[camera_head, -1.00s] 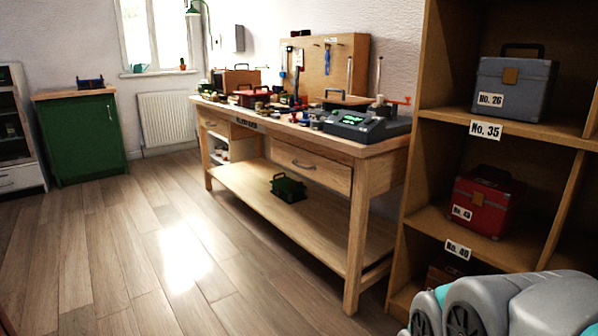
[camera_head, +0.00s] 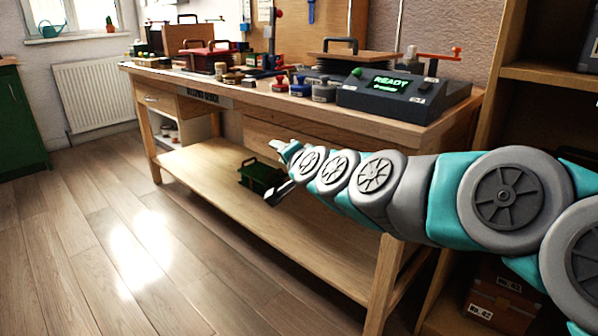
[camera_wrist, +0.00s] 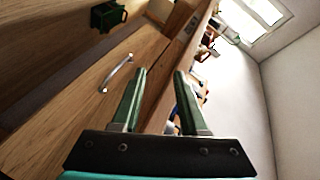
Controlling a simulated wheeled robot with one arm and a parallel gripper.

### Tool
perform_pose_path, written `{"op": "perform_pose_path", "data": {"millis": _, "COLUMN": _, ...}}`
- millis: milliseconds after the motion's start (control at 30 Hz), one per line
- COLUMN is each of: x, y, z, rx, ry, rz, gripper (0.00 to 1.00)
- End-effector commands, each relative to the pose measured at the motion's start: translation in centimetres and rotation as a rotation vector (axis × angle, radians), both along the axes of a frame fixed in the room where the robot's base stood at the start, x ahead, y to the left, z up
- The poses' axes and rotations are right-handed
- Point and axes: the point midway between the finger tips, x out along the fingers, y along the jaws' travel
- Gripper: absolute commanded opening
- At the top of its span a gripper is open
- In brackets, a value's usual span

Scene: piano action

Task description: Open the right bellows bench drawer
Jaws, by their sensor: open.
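The bellows bench (camera_head: 200,165) is a wooden workbench with a lower shelf. Its right drawer (camera_head: 262,132) looks shut, and my arm covers most of its front in the head view. In the wrist view the right drawer front (camera_wrist: 140,50) fills the left middle, with a curved metal handle (camera_wrist: 117,73). My gripper (camera_head: 279,170) is in front of this drawer. In the wrist view my gripper's (camera_wrist: 159,72) green fingers are apart and empty. The handle lies to the left of both fingers there, not between them.
A green case (camera_head: 262,176) stands on the lower shelf. A console reading READY (camera_head: 395,98), stamps and boxes crowd the bench top. A wooden shelf unit (camera_head: 540,78) stands close at right. The floor (camera_head: 120,235) in front of the bench is clear.

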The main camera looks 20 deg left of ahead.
Motion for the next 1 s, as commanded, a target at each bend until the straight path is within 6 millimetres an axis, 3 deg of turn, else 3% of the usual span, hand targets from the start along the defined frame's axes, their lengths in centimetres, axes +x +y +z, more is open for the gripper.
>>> {"op": "perform_pose_path", "data": {"millis": 33, "x": 1.2, "y": 1.9, "z": -0.8, "rx": 0.074, "ry": -0.001, "rz": -0.044, "gripper": 0.43}}
{"op": "perform_pose_path", "data": {"millis": 100, "x": 3.3, "y": 3.3, "z": -1.1, "rx": 0.178, "ry": -0.008, "rz": -0.137, "gripper": 0.43}}
{"op": "perform_pose_path", "data": {"millis": 167, "x": 4.9, "y": 4.1, "z": -1.6, "rx": 0.259, "ry": -0.014, "rz": -0.221, "gripper": 0.43}}
{"op": "perform_pose_path", "data": {"millis": 300, "x": 7.5, "y": 4.6, "z": -4.5, "rx": 0.407, "ry": -0.029, "rz": -0.428, "gripper": 0.43}}
{"op": "perform_pose_path", "data": {"millis": 500, "x": 8.5, "y": 3.5, "z": -8.6, "rx": 0.516, "ry": -0.075, "rz": -0.659, "gripper": 0.43}}
{"op": "perform_pose_path", "data": {"millis": 600, "x": 8.5, "y": 2.8, "z": -9.7, "rx": 0.540, "ry": -0.094, "rz": -0.721, "gripper": 0.43}}
{"op": "perform_pose_path", "data": {"millis": 767, "x": 8.8, "y": 2.4, "z": -10.1, "rx": 0.552, "ry": -0.106, "rz": -0.760, "gripper": 0.43}}
{"op": "perform_pose_path", "data": {"millis": 1000, "x": 11.3, "y": 2.3, "z": -9.9, "rx": 0.551, "ry": -0.109, "rz": -0.759, "gripper": 0.43}}
